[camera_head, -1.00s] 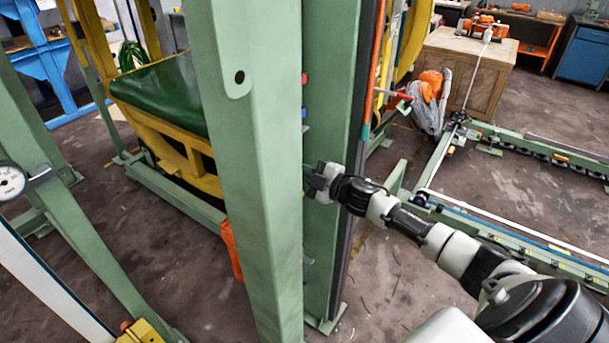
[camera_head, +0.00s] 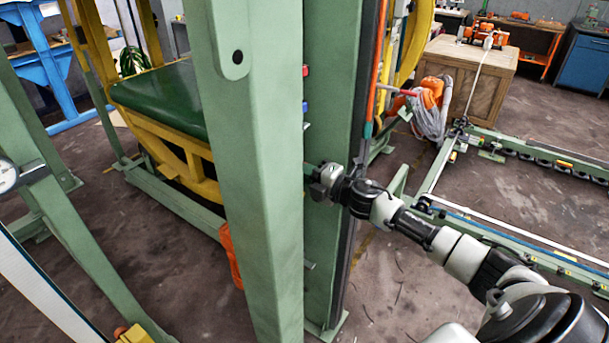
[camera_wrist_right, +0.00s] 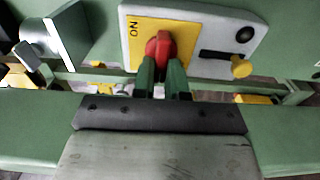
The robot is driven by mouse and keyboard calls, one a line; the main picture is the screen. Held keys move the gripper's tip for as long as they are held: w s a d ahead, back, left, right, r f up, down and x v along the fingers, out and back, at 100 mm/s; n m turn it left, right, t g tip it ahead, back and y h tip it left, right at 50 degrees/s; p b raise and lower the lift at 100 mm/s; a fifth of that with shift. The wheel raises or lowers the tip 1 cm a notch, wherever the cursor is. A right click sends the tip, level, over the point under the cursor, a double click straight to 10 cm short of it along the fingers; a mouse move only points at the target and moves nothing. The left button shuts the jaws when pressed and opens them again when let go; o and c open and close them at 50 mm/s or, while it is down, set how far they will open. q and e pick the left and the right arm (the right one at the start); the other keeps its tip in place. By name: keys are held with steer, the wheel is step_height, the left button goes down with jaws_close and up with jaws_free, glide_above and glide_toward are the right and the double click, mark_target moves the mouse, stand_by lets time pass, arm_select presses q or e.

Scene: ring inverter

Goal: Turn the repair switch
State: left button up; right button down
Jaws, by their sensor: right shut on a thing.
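The red switch knob (camera_wrist_right: 160,48) sits on a yellow plate (camera_wrist_right: 139,29) lettered ON, part of a light grey panel (camera_wrist_right: 203,66), in the right wrist view. My right gripper (camera_wrist_right: 162,76) is shut on the red knob, one fingertip on each side of it. In the head view my right gripper (camera_head: 318,180) reaches in from the right, its tips hidden behind the tall green post (camera_head: 250,160). The switch is hidden there too. My left gripper is in neither view.
The panel also carries a yellow knob (camera_wrist_right: 241,67) beside a black slot and a black round button (camera_wrist_right: 244,35). A second green post (camera_head: 335,110) stands close behind my right gripper. A wooden crate (camera_head: 478,85) and green floor rails (camera_head: 520,235) lie to the right.

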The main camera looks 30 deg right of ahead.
stand_by(0.3)
steer(key=c, duration=1.2)
jaws_free()
steer(key=shift+o, duration=0.2)
steer(key=b+v, duration=0.3)
steer(key=v, duration=0.7)
steer(key=shift+s, duration=0.4)
steer(key=shift+d, duration=0.1)
